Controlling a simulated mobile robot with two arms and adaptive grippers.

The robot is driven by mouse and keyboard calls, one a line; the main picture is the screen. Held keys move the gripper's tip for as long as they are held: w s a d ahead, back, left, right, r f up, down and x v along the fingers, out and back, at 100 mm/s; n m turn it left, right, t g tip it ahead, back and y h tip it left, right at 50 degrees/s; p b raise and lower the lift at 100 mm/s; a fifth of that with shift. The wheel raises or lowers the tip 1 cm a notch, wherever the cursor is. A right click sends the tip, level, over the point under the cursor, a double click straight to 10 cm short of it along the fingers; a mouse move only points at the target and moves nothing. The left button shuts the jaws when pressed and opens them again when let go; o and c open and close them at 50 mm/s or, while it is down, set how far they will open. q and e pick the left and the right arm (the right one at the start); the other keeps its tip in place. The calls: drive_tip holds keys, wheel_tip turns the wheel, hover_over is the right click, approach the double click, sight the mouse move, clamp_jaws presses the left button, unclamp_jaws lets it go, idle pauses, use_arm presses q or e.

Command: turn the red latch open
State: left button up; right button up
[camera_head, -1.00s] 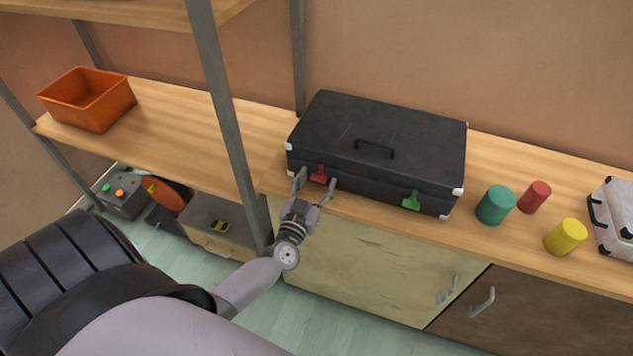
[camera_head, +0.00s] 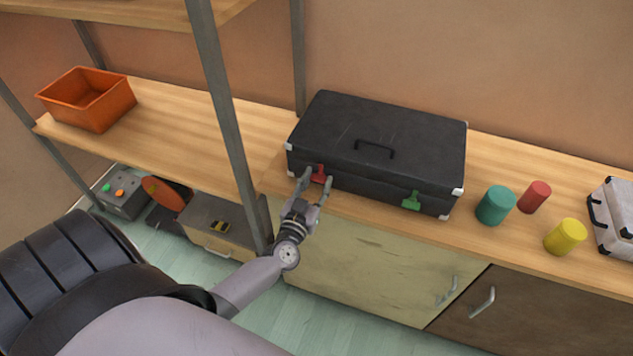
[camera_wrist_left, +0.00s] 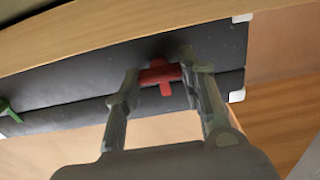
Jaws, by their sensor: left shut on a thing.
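The black suitcase (camera_head: 400,140) lies shut on the wooden counter, with metal corners and a dark handle. The red latch (camera_head: 318,174) is on its front face near the left end. A green latch (camera_head: 411,200) is near the right end. My left gripper (camera_head: 317,183) is at the red latch, one finger on each side, shut on it. In the left wrist view the red latch (camera_wrist_left: 160,72) shows as a T shape, its crossbar between the two fingertips (camera_wrist_left: 158,80). The green latch (camera_wrist_left: 8,117) shows at the left edge. My right gripper is not in view.
Right of the suitcase stand a green cylinder (camera_head: 496,205), a red cylinder (camera_head: 534,197), a yellow cylinder (camera_head: 565,237) and a silver case (camera_head: 613,215). An orange bin (camera_head: 87,99) sits at the left. A grey shelf post (camera_head: 228,120) rises near my left forearm.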

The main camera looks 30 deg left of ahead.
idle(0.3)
use_arm(q)
drive_tip(key=n, duration=0.8)
drive_tip(key=shift+f, duration=0.1)
drive_tip(key=n, duration=0.5)
drive_tip(key=shift+a+b, duration=0.1)
drive_tip(key=shift+b, duration=0.25)
drive_tip(key=n+b, duration=0.1)
drive_tip(key=n, duration=0.3)
drive_tip(key=shift+n, duration=0.4)
drive_tip(key=o, duration=1.1)
drive_tip(key=shift+o, duration=0.2)
drive_tip(key=shift+s, duration=0.1)
